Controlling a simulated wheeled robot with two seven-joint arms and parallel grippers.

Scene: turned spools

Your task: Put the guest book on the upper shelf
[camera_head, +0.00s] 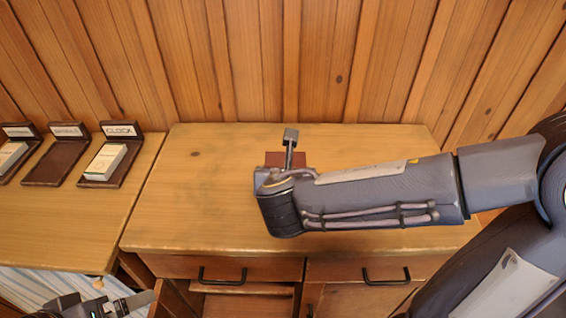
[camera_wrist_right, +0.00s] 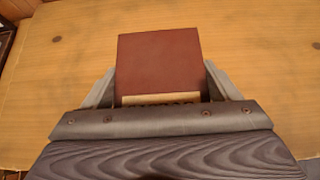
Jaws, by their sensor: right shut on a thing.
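In the head view my right forearm and gripper (camera_head: 289,150) reach over the wooden cabinet top, and only a small part of the red book (camera_head: 274,158) shows. I cannot tell whether the book touches the top. My left gripper (camera_head: 122,304) is low at the left edge, partly cut off, its jaws unclear. No upper shelf is clearly identifiable.
The cabinet top (camera_head: 190,205) is bare left of my arm. Its front has black-handled drawers (camera_head: 222,268) and an opening below. On the left table stand dark holders; the one labelled CLOCK (camera_head: 121,130) holds a pale box (camera_head: 106,161), the middle holder (camera_head: 62,160) is empty.

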